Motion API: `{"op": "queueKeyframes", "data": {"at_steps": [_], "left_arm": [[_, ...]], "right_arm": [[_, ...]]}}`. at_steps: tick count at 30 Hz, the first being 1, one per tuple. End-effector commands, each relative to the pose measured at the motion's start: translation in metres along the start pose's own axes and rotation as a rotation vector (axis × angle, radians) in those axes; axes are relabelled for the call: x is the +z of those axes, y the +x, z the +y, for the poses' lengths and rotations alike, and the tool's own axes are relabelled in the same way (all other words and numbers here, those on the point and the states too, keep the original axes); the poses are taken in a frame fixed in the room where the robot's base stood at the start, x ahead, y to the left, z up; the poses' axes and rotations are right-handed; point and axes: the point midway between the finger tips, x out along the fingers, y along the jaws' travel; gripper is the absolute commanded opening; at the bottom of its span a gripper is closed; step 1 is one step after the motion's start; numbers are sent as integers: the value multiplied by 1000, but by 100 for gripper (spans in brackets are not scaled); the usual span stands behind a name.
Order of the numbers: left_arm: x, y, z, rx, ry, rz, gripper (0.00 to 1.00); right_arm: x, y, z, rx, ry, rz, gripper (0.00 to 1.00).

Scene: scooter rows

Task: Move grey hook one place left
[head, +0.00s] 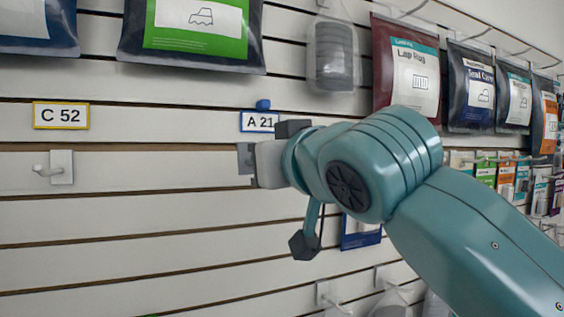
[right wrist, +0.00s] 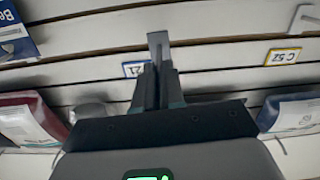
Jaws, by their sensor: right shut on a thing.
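The grey hook shows as a flat grey plate (head: 245,158) against the slatted wall, just below the blue-edged A 21 label (head: 260,122). In the right wrist view, which is upside down, its grey end (right wrist: 158,40) sticks out beyond the fingertips. My right gripper (right wrist: 157,72) is shut on it; in the head view the gripper (head: 265,162) and arm hide most of the hook. I cannot tell whether the plate sits in the slot. A white hook (head: 60,168) is on the wall at left, under the yellow-edged C 52 label (head: 61,115). My left gripper is not in view.
Bags hang above, including a dark green-labelled one (head: 195,30) and a dark red Lap Rug bag (head: 405,65). A small blue knob (head: 263,104) sits above the A 21 label. Bare slats (head: 150,170) lie between the white hook and my right gripper. Small packets (head: 485,172) hang at right.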

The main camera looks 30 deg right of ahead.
Motion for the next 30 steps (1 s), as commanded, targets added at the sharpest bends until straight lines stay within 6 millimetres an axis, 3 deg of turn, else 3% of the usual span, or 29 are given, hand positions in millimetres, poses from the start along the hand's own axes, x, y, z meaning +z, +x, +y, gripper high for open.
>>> {"op": "queueKeyframes", "data": {"at_steps": [8,30], "left_arm": [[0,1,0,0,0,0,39],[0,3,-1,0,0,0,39]], "right_arm": [[-1,0,-10,-1,0,2,0],[-4,0,-61,0,0,2,0]]}}
